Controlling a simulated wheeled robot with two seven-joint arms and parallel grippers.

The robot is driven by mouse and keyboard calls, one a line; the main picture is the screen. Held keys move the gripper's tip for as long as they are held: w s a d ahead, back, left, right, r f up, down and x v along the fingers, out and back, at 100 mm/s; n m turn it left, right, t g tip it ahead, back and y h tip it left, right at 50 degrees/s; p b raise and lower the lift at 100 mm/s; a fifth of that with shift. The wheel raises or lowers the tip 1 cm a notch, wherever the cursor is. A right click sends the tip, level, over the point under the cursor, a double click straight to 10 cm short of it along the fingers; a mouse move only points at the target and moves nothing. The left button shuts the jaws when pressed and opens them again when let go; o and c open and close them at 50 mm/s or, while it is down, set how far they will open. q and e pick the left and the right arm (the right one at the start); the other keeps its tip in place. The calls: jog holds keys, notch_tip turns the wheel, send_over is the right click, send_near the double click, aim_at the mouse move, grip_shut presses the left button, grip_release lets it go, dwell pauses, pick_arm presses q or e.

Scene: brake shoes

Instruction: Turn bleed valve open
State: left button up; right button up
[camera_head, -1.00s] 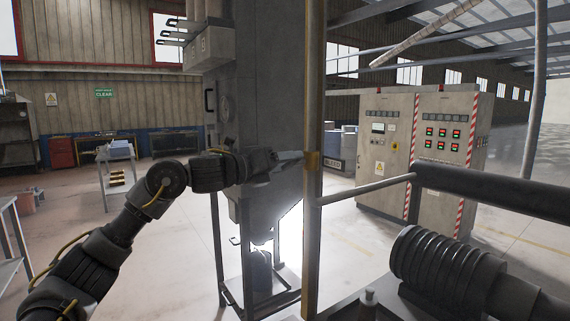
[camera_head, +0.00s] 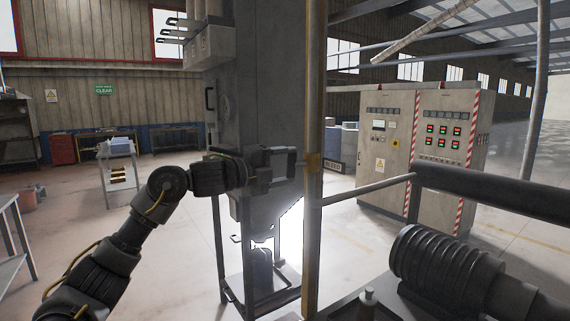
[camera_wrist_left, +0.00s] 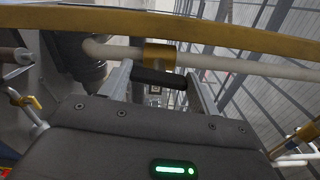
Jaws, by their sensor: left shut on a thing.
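The bleed valve is a brass body (camera_wrist_left: 159,57) on a pale pipe in the left wrist view, with a black bar handle (camera_wrist_left: 158,78) in front of it. In the head view its brass body (camera_head: 313,161) sits at the yellow post. My left gripper (camera_head: 293,162) reaches it from the left. In the left wrist view the two fingers of my left gripper (camera_wrist_left: 160,88) stand at the two ends of the black handle and are shut on it lengthwise. The fingertip contact is partly hidden. My right gripper is not in view.
A yellow post (camera_head: 314,80) stands right beside my left gripper, and a yellow rail (camera_wrist_left: 190,28) crosses above it in the left wrist view. A grey column (camera_head: 268,95) stands behind the arm. Another yellow lever (camera_wrist_left: 32,102) shows at left. Control cabinets (camera_head: 402,150) stand farther back.

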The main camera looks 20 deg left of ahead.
pick_arm(q)
jog(key=shift+n, duration=0.6)
jog(key=o, duration=1)
jog(key=shift+f, duration=0.1)
jog(key=b+v, duration=0.4)
jog(key=v, duration=0.7)
